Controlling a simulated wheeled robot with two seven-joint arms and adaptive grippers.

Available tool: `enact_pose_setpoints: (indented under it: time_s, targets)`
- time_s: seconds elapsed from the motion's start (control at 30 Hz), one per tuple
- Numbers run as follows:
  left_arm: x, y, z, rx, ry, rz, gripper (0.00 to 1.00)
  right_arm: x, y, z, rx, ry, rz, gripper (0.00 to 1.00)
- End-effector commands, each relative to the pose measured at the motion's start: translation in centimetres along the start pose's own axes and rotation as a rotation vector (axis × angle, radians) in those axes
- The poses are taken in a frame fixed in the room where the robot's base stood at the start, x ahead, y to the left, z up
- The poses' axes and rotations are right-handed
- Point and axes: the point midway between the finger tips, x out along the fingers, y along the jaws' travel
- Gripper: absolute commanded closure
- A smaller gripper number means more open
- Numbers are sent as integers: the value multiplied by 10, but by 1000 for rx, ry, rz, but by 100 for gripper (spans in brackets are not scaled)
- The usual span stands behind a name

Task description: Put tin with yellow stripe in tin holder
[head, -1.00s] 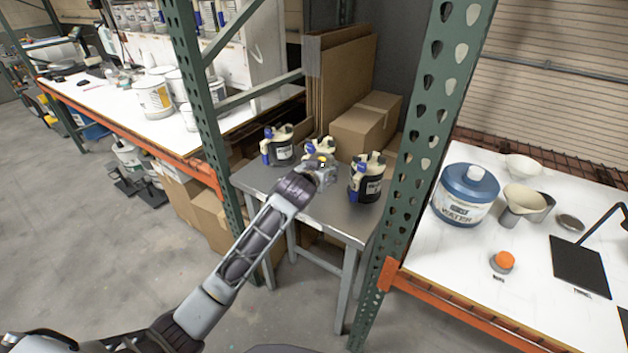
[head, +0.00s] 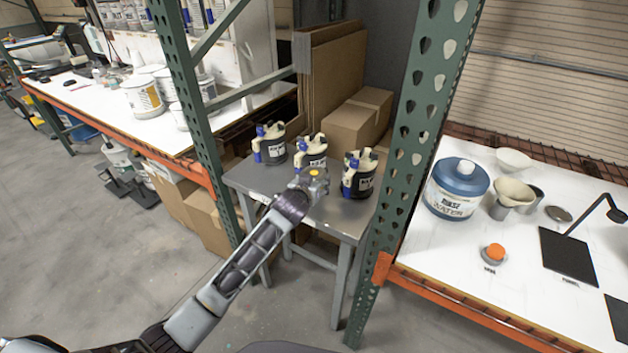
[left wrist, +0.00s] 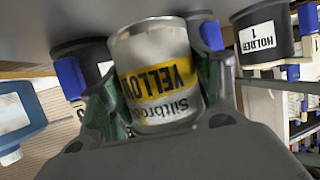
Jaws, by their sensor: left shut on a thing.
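The tin with the yellow stripe (left wrist: 155,75) fills the middle of the left wrist view, its lettering upside down. My left gripper (left wrist: 155,95) is shut on it, with one green-grey finger on each side. In the head view my left gripper (head: 316,180) is over the front of the small metal table, just in front of the middle tin holder (head: 311,153). I cannot make out the tin there. Other black holders with blue and cream parts stand at left (head: 268,145) and right (head: 359,175). The left wrist view shows the one labelled HOLDER 1 (left wrist: 263,35).
The grey metal table (head: 255,180) stands between two green rack posts (head: 187,100) (head: 420,120). Cardboard boxes (head: 355,125) are behind it. A white bench at right carries a blue water container (head: 457,188) and bowls. White tins (head: 143,97) stand on the left bench.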

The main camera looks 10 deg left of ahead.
Motion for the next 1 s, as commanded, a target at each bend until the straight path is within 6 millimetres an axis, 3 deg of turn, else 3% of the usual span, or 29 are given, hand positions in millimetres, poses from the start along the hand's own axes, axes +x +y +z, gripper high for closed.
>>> enact_pose_setpoints:
  time_s: [0.23, 0.63, 1.0]
  targets:
    - [1, 0, 3, 0, 1, 0, 68, 0, 0, 0, 0, 0, 1, 60]
    - [13, 0, 31, 1, 2, 1, 68, -2, 0, 0, 0, 0, 0, 60]
    - [14, 0, 34, 0, 2, 1, 68, -1, -1, -1, 1, 1, -1, 60]
